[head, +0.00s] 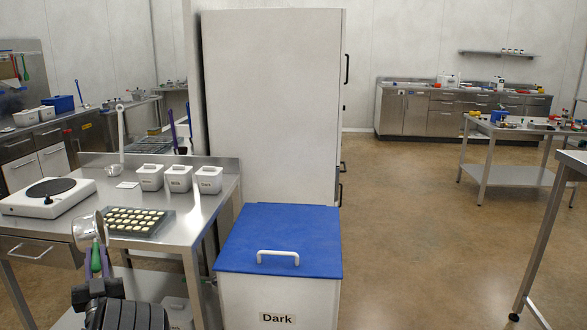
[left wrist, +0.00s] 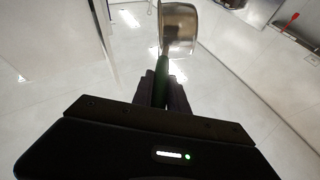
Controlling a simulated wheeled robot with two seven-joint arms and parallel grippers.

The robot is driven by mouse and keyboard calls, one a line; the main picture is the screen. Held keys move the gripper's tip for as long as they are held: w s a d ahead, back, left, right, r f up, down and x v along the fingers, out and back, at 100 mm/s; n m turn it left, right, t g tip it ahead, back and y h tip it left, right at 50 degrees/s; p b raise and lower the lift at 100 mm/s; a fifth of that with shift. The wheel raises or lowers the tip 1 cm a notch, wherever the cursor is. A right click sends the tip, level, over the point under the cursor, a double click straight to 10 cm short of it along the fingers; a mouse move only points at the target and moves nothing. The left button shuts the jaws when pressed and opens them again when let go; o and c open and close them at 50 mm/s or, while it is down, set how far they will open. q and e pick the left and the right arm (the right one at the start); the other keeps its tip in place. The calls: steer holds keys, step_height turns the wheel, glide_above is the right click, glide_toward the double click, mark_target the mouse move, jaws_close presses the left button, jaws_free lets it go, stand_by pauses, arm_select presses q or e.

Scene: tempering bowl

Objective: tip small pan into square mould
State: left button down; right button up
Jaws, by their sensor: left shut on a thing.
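A small steel pan (head: 86,230) with a green handle (head: 96,262) is held by my left gripper (head: 98,276) at the front edge of the steel table. The left gripper is shut on the handle. In the left wrist view the pan (left wrist: 180,30) is beyond the fingers (left wrist: 163,88), its metal side showing; I cannot tell what is inside it. A dark mould (head: 168,228) with rows of pale filled cavities lies on the table, just beyond and right of the pan in the head view. The pan appears apart from it. My right gripper is not in view.
A white hot plate (head: 47,204) stands left on the table (head: 205,205). Several white tubs (head: 179,184) stand behind the mould. A white bin with a blue lid (head: 290,226), labelled Dark, stands right of the table. Open floor (head: 410,230) lies further right.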

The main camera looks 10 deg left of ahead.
arm_select(q)
steer(key=shift+d+f, duration=0.25)
steer(key=shift+d, duration=0.05)
steer(key=d+f+m+h, duration=0.1)
steer(key=d+f, duration=0.3)
steer(key=d, duration=0.3)
steer(key=d+f+t+h, duration=0.1)
steer(key=d+f, duration=0.3)
steer(key=d, duration=0.3)
steer(key=d+f+m, duration=0.1)
steer(key=d+f, duration=0.3)
steer(key=d, duration=0.4)
steer(key=s+d+m+t+h, duration=0.1)
steer(key=s+d+h, duration=0.1)
steer(key=d, duration=0.6)
steer(key=s+d+r+m+t+h, duration=0.1)
steer(key=s+d+m+h, duration=0.1)
steer(key=d+h, duration=0.3)
steer(key=s+d+r+m+h, duration=0.1)
steer(key=s+d+h, duration=0.1)
steer(key=d, duration=1.1)
steer(key=shift+s+d+m+t+h, duration=0.15)
steer(key=shift+m+t+h, duration=0.2)
steer(key=shift+h, duration=0.45)
